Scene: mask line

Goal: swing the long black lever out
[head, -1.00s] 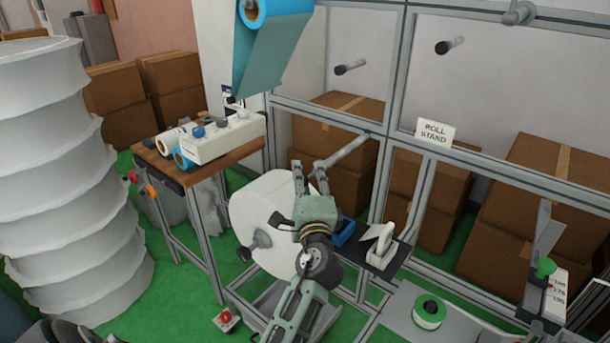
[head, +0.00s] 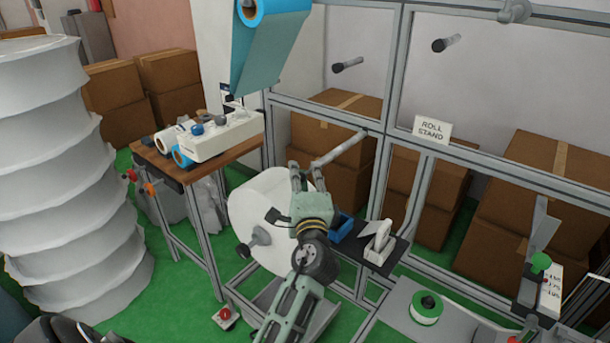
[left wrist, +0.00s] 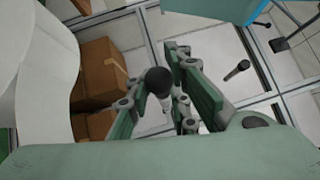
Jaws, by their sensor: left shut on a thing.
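In the head view my left gripper (head: 308,172) is at the near end of a long grey bar (head: 340,148) that sticks out from the roll stand frame, and is shut on that end. In the left wrist view the bar's round black end (left wrist: 158,80) shows between the fingers (left wrist: 158,103), with a short pale stem below it. No lever that is black along its whole length stands out, so I cannot tell whether this bar is the lever. My right gripper is not in view.
A large white roll (head: 255,213) hangs just left of my left gripper. A black shelf (head: 376,255) with a blue bin (head: 342,228) is to its right. Two black-tipped pegs (head: 347,65) (head: 445,43) stick out above. Brown boxes (head: 350,115) stand behind the frame.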

